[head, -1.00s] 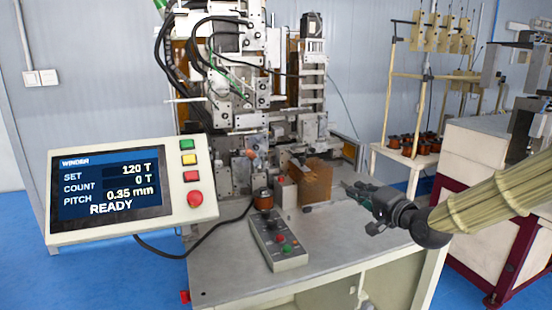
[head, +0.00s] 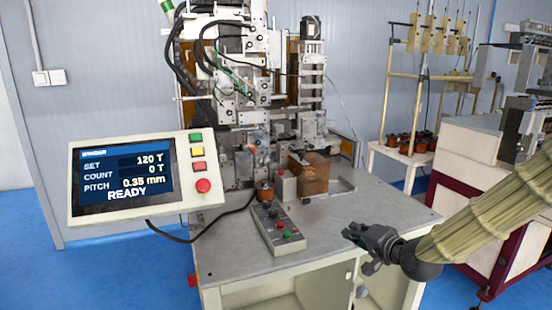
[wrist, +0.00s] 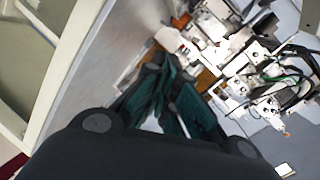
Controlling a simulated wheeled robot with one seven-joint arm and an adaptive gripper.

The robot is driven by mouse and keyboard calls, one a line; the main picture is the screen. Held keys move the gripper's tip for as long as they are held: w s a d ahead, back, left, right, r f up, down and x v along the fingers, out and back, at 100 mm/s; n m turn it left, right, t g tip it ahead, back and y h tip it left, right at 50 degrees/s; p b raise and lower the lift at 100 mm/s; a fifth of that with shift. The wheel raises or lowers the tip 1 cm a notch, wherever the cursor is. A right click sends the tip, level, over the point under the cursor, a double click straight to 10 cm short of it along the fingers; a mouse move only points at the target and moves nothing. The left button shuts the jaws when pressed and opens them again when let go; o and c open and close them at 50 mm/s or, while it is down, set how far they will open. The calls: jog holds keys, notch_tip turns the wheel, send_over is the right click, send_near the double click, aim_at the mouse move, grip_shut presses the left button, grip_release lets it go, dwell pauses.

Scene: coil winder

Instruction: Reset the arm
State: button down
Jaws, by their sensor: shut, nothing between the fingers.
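My gripper (head: 352,233) is over the right front part of the winder's grey table (head: 340,215), to the right of the button box. It is shut and empty, with its fingers pointing left in the head view. In the wrist view the closed dark green fingers (wrist: 165,95) point toward the winding machine, which looks tilted there. The coil winding machine (head: 250,110) stands at the back of the table. The display panel (head: 125,180) reads READY, SET 120 T, COUNT 0 T and PITCH 0.35 mm.
A brown block (head: 308,174) stands behind. A small side table (head: 405,153) holds several spools, and another machine (head: 465,170) is at right.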

jog(key=s+f+n+g+h, duration=0.1)
jog(key=s+f+g, duration=0.1)
jog(key=s+f, duration=0.6)
jog(key=s+a+f+n+g+h, duration=0.1)
jog(key=s+f+g, duration=0.25)
jog(key=f, duration=0.85)
jog(key=s+f+n+g+h, duration=0.1)
jog(key=s+f+n+g, duration=0.1)
jog(key=s+f, duration=0.7)
jog(key=s+f+n+g+h, duration=0.1)
jog(key=s+f+g, duration=0.1)
jog(key=s+f, duration=0.3)
jog(key=s+d+f+n+g+h, duration=0.1)
jog(key=s+f, duration=0.4)
jog(key=s, duration=0.6)
jog(key=s+d+f+n+g+h, duration=0.1)
jog(key=s+f+n+g, duration=0.1)
jog(key=s+f, duration=0.3)
jog(key=s+g, duration=0.1)
jog(key=s, duration=0.3)
jog(key=shift+f, duration=0.3)
